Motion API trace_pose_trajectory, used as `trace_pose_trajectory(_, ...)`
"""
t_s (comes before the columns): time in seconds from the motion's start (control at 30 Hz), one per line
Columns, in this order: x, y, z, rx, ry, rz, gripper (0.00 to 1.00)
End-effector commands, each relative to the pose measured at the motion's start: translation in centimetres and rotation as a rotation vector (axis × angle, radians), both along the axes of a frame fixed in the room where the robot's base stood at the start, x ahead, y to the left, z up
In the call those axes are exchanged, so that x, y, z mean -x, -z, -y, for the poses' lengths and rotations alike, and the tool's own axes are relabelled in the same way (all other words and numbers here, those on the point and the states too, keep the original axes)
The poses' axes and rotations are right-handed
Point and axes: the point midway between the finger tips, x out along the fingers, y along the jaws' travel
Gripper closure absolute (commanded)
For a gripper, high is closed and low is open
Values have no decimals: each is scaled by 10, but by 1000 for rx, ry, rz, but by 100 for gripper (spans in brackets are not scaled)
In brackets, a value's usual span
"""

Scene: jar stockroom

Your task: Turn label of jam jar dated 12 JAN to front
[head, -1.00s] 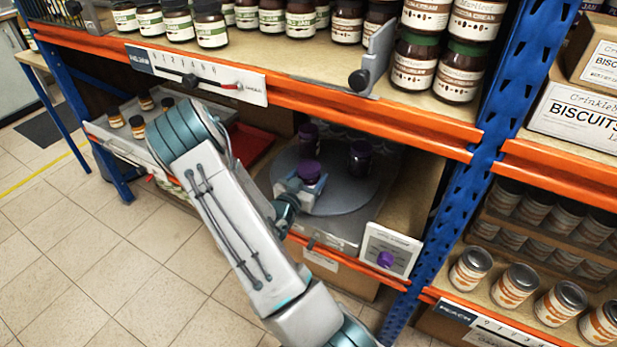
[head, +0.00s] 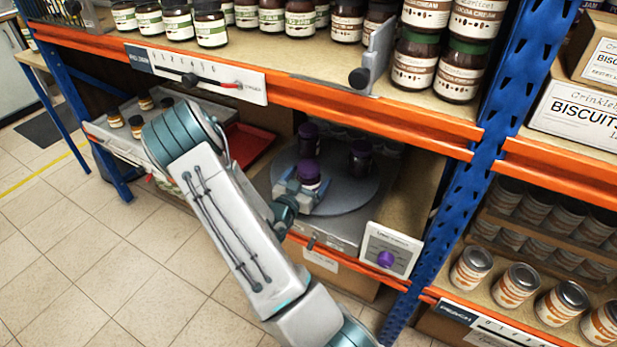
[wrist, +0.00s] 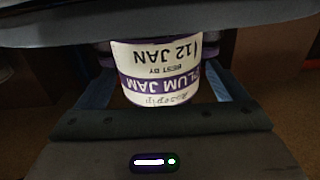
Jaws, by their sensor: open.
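A plum jam jar with a purple lid (head: 308,170) stands near the front of a grey turntable (head: 350,200) on the lower shelf. In the wrist view its white label (wrist: 165,60) faces the camera, upside down in the picture, and reads 12 JAN, BEST BY and PLUM JAM. My gripper (head: 303,188) is open at the jar, with a finger on either side; in the wrist view the fingers (wrist: 164,92) show beside it. Whether they touch it I cannot tell. Two other purple-lidded jars, one at the back (head: 308,135) and one at the right (head: 361,153), stand on the turntable.
The orange shelf beam (head: 400,135) runs above my gripper. A panel with a purple knob (head: 386,259) stands at the front right. A blue upright (head: 455,190) is to the right. A red tray (head: 250,143) and a grey tray (head: 110,137) with small jars are to the left.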

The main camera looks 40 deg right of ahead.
Motion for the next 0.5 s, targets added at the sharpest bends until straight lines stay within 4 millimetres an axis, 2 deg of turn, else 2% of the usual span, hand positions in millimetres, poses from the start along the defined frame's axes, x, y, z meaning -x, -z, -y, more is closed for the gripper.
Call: trace_pose_trajectory(0.5,43,-1,-97,1,-5,0,8)
